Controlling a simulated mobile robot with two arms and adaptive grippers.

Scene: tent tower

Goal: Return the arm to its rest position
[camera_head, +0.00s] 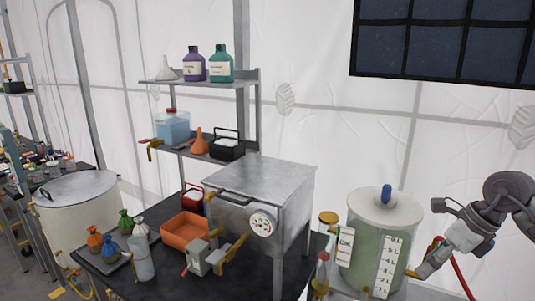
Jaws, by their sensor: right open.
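My right gripper (432,240) is at the right edge, with its grey arm coming in from the right. It is open, and I see nothing held in it. It is beside the right side of the pale green tank (362,245), which has a white lid and a blue knob. I cannot tell whether the gripper touches the tank or its fittings. My left gripper is not in view.
A metal box (262,185) with a round dial stands on the dark table (160,287). Shelves (205,84) with jugs stand behind.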

